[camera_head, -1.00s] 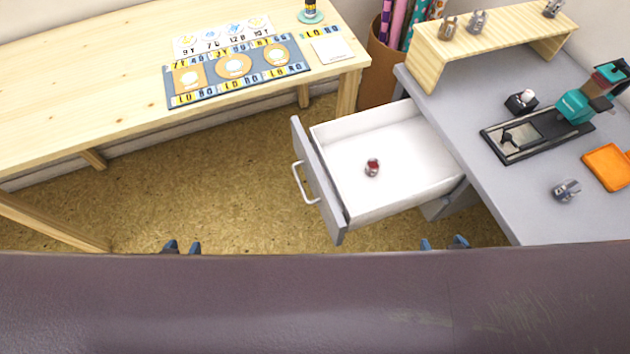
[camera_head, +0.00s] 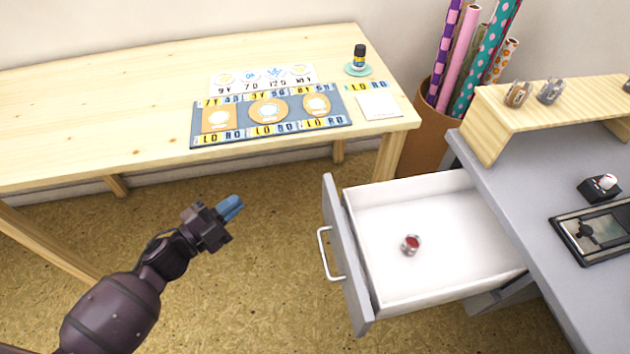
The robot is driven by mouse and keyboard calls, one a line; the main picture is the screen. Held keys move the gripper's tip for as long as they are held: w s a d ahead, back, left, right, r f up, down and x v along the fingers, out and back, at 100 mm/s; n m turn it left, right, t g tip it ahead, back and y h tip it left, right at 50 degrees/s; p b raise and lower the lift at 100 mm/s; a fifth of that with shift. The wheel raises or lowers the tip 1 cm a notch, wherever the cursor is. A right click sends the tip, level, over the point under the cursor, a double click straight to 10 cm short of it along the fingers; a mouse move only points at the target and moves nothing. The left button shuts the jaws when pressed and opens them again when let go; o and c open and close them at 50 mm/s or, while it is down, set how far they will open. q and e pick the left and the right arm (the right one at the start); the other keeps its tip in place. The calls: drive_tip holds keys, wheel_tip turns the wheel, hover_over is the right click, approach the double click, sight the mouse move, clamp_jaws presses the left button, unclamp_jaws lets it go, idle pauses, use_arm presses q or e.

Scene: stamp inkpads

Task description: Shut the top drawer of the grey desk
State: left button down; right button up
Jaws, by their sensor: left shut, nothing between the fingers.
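The top drawer (camera_head: 350,262) of the grey desk (camera_head: 504,196) is pulled far out, its grey front facing left. A pale handle (camera_head: 327,254) is on the front. A small silver item with a red face (camera_head: 410,244) lies on the white drawer floor. My left gripper (camera_head: 236,207) has blue fingertips and is shut and empty. It is over the floor, left of the drawer front and apart from it. My right gripper is not in view.
A wooden table (camera_head: 110,100) with a patterned mat (camera_head: 197,137) is at the back left. A bin (camera_head: 425,150) of paper rolls stands behind the drawer. A wooden shelf (camera_head: 560,105) stands on the desk. The floor (camera_head: 260,290) left of the drawer is clear.

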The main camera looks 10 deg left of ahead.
use_arm(q)
drive_tip(key=w+d+f+m+g+h+b, duration=0.2)
drive_tip(key=w+f+m+g+h+b, duration=0.25)
drive_tip(key=w+m+g, duration=0.55)
drive_tip(key=w+d+m, duration=0.1)
drive_tip(key=d+m, duration=0.1)
drive_tip(key=d, duration=1.1)
drive_tip(key=shift+w+d+r+t+h+b, duration=0.15)
drive_tip(key=shift+r+t+h+b, duration=0.15)
drive_tip(key=shift+r+t+h, duration=0.15)
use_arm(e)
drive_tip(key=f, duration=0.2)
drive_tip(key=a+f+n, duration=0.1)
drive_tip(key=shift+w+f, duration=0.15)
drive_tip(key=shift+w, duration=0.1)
